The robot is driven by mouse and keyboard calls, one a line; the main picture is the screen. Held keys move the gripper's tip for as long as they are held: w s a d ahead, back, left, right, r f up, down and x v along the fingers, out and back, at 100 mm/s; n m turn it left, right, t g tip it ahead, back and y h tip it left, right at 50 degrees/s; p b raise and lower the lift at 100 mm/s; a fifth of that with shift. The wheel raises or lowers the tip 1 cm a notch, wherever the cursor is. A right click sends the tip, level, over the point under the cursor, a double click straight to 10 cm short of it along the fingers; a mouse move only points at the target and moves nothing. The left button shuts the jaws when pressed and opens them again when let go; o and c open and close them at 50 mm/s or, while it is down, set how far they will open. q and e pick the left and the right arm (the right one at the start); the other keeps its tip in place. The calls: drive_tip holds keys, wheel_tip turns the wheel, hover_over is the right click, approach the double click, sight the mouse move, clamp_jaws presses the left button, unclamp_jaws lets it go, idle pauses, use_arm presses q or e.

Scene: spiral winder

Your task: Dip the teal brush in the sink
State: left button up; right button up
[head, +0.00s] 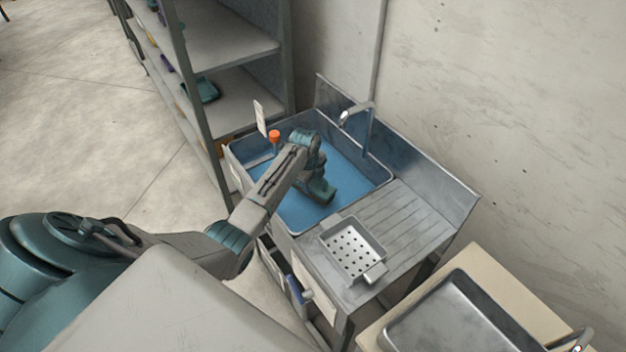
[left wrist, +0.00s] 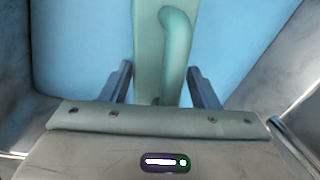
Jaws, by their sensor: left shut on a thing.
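The sink (head: 378,190) is a metal basin with a blue interior, set in a steel unit against the wall. My left arm reaches over its near rim. My left gripper (left wrist: 160,85) is shut on the teal brush (left wrist: 176,45), whose handle shows between the two fingers in the left wrist view. Blue basin surface fills the background there. In the head view the gripper is down inside the basin, with a teal part at its end. The brush's far end is out of view, and I cannot tell whether it touches the blue surface. My right gripper is not clearly in view.
A faucet (head: 357,113) stands at the basin's back. A perforated tray (head: 352,250) sits on the ribbed drainboard (head: 408,218) to the right. A shelf unit (head: 190,90) stands behind left. A metal tray (head: 455,315) lies on a table at the lower right.

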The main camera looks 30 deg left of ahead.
use_arm(q)
wheel_tip(320, 180, down, 4)
drive_tip(key=b, duration=0.2)
drive_tip(key=shift+r+b, duration=0.15)
drive_tip(key=shift+b, duration=0.15)
drive_tip(key=shift+f+b, duration=0.5)
drive_tip(key=shift+f, duration=0.55)
wheel_tip(320, 180, up, 11)
drive_tip(key=p, duration=1)
drive_tip(key=shift+r+p, duration=0.5)
drive_tip(key=shift+r, duration=1)
wheel_tip(320, 180, up, 5)
hover_over(312, 185)
drive_tip(key=shift+w, duration=0.1)
